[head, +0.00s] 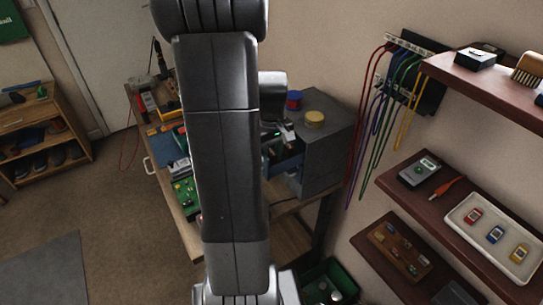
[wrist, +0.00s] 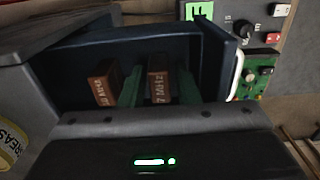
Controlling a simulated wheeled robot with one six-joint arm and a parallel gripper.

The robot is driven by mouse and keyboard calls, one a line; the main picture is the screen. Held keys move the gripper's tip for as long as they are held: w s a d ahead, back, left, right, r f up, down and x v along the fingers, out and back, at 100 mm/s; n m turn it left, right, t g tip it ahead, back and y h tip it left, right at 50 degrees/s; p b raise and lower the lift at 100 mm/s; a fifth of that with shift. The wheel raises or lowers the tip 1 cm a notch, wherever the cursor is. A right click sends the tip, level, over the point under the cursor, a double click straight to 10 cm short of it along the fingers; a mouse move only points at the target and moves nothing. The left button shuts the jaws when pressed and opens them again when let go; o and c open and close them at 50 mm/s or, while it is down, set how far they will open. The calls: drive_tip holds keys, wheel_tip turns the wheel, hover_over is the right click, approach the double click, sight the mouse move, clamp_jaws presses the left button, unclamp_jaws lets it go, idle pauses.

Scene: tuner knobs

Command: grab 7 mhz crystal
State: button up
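The 7 MHz crystal (wrist: 160,84) is a brown block with pale lettering, standing in an open dark blue drawer (wrist: 70,68) in the wrist view. My gripper (wrist: 158,86) has two green fingers reaching into the drawer, one on each side of this crystal. Narrow dark gaps show beside the crystal, so the gripper looks open around it. A second brown crystal (wrist: 103,84) stands to the left, outside the left finger; its number is hard to read. In the head view the drawer (head: 286,168) sticks out of a grey cabinet (head: 328,140), and my arm hides much of the area.
The drawer's walls stand close around the fingers. A green circuit board (wrist: 257,76) and a panel with knobs (wrist: 243,28) are at the wrist view's right. A yellow-lidded tin (head: 315,118) and a red-blue spool (head: 294,100) sit on the cabinet. Cables (head: 375,125) hang to the right.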

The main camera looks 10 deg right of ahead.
drive_tip(key=shift+c, duration=0.4)
clamp_jaws()
drive_tip(key=shift+r, duration=0.1)
